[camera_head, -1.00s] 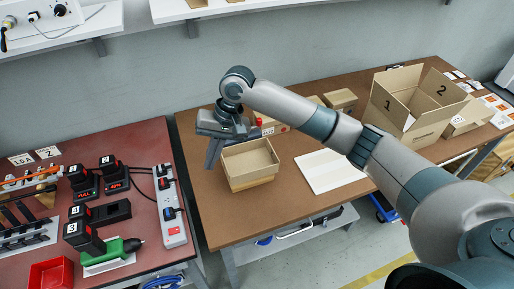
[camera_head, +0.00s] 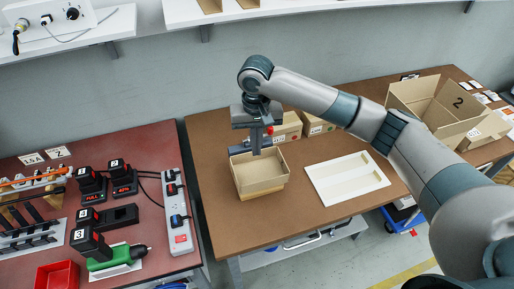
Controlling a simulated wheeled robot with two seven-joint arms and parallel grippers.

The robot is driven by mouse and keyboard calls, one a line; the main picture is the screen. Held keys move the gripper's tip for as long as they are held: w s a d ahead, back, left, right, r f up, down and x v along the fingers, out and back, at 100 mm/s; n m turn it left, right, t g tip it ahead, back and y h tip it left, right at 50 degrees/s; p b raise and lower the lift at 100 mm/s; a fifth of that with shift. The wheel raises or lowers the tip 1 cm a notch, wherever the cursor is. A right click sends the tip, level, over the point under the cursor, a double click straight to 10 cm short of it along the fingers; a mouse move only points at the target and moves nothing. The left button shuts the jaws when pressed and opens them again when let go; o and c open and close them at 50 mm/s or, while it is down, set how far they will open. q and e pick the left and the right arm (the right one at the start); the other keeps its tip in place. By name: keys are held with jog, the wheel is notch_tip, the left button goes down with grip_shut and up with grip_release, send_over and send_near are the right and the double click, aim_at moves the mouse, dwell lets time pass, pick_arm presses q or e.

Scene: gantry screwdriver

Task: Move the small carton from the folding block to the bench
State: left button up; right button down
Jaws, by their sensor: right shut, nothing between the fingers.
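The small carton (camera_head: 258,174) is an open-topped tan box on the brown bench in the head view. It sits on a low wood-coloured block (camera_head: 263,194), of which only a thin front strip shows. My right gripper (camera_head: 256,151) points down at the carton's back wall, in front of or over it in the picture. It is shut and holds nothing; I cannot tell whether it touches the carton. My left gripper is not in view.
A white board (camera_head: 346,178) lies right of the carton, with bare brown bench (camera_head: 225,222) in front. Closed boxes (camera_head: 287,127) stand behind. A large open box (camera_head: 435,105) is at right. A red bench (camera_head: 140,205) with tools and a power strip (camera_head: 177,212) is at left.

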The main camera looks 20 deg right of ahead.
jog(key=p, duration=0.2)
send_over(257, 177)
jog(key=f, duration=0.7)
jog(key=shift+w+f, duration=0.3)
jog(key=shift+f, duration=0.1)
jog(key=shift+s+f, duration=0.15)
jog(key=shift+s, duration=0.15)
jog(key=s+p, duration=0.1)
jog(key=s, duration=0.1)
jog(key=shift+s+a+p, duration=0.2)
jog(key=shift+s+p, duration=0.15)
jog(key=shift+p, duration=0.05)
jog(key=shift+s+a+f, duration=0.1)
jog(key=shift+s, duration=0.2)
